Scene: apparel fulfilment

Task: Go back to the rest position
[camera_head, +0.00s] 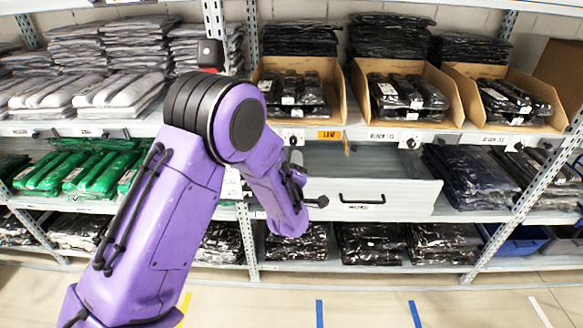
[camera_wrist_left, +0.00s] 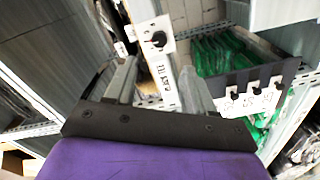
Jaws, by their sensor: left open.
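My left arm (camera_head: 150,225) is purple and reaches up from the lower left in the head view, bends at a dark joint, then slopes down to the right. My left gripper (camera_head: 307,188) is in front of the grey drawer (camera_head: 385,188) on the middle shelf level. In the left wrist view the two grey fingers of the gripper (camera_wrist_left: 158,86) stand apart with no item held between them. Whether the fingers touch the shelf cannot be told. My right gripper is in neither view.
The shelf rack (camera_head: 350,133) spans the view. Cardboard bins (camera_head: 455,110) with black packets stand on its upper shelf. Grey folded garments (camera_head: 120,90) lie at upper left, green packets (camera_head: 75,170) below them. Green packets (camera_wrist_left: 225,55) also show in the wrist view. The floor (camera_head: 270,300) in front is clear.

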